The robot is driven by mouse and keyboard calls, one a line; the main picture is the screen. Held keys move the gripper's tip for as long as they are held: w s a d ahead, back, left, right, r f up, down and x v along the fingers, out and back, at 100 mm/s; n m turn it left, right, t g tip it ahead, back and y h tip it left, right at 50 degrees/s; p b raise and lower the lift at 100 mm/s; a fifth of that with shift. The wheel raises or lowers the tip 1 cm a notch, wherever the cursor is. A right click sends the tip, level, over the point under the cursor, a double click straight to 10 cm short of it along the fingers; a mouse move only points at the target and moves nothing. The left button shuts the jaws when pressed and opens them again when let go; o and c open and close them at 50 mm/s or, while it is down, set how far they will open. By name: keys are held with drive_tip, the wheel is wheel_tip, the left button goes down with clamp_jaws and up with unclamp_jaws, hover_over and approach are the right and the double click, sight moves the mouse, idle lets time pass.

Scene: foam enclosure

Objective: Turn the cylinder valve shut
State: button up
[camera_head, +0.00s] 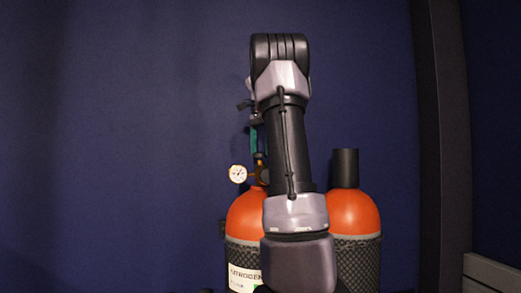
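An orange-topped gas cylinder (243,211) stands upright left of centre, with a dark mesh sleeve and a label reading "NITROGEN". A round white-faced gauge (238,174) sits at its top left. A brass-coloured fitting (261,172) shows beside the gauge at the cylinder's neck, partly covered by my arm. My arm (288,140) rises in front of the cylinder and hides much of the valve area. Small dark and teal parts show along the arm's left edge above the fitting; I cannot tell which belong to my gripper. Its fingertips, and any contact with the valve, are hidden.
A second orange cylinder (355,214) with a black cap (345,167) stands close on the right, partly behind my arm. A dark blue wall (120,130) is behind. A dark vertical post (443,140) and a grey slatted object (493,275) are at the right.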

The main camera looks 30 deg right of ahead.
wheel_tip(320, 180, up, 11)
drive_tip(key=shift+f, duration=0.15)
idle(0.5)
drive_tip(key=shift+s, duration=0.1)
idle(0.4)
